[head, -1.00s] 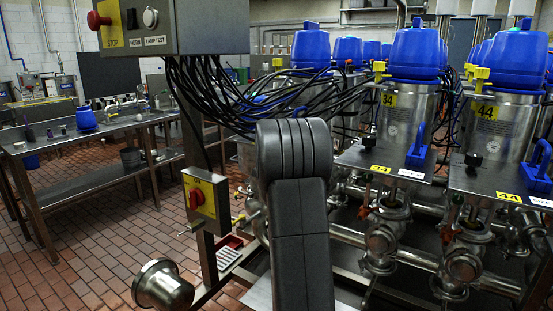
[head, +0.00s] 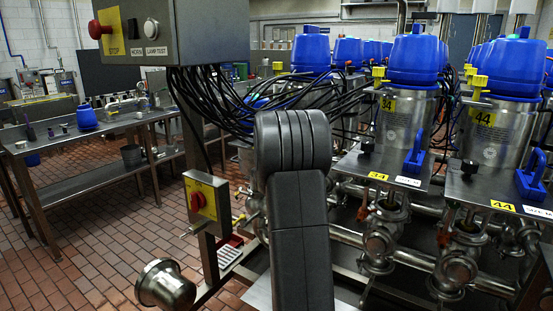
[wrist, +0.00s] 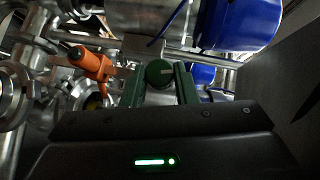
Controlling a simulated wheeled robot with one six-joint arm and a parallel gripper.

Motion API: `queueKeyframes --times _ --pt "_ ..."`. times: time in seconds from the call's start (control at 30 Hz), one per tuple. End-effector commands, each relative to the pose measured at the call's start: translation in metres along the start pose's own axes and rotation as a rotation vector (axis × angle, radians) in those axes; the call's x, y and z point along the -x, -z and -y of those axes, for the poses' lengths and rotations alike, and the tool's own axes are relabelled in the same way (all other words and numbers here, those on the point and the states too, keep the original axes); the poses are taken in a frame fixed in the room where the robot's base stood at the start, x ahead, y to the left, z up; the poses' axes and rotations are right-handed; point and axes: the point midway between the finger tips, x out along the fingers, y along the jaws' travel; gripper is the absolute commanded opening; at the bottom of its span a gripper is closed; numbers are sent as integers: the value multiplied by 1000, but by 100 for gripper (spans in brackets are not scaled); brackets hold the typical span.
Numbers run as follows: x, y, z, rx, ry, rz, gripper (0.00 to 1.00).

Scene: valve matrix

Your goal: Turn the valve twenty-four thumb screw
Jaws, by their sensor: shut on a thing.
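In the wrist view, my gripper (wrist: 160,88) has its two green fingers closed around a round, dark green knob (wrist: 160,72) with a pale line across its face. The knob looks like a thumb screw, but no number shows beside it, so I cannot read which valve it belongs to. The fingers hide its sides. In the head view, my dark arm link stands in the middle and hides the gripper and whatever is behind it. The valve marked 34 (head: 409,110) and the valve marked 44 (head: 500,120) stand right of it.
An orange fitting (wrist: 92,63) lies close left of the fingers. Blue valve caps (wrist: 238,25) are at upper right. In the head view, a grey control box (head: 190,30) hangs upper left with black cables, above a yellow switch (head: 205,203). Brick floor (head: 90,240) is open at left.

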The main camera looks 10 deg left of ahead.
Motion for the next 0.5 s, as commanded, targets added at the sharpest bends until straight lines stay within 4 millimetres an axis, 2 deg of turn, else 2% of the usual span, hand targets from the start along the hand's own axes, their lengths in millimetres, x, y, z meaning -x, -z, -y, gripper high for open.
queueKeyframes --times 0.03,0.07,0.17,0.5 --pt "0 0 0 0 1 0 4" --pt "0 0 0 0 1 0 28" --pt "0 0 0 0 1 0 48" --pt "3 0 0 0 1 0 48"
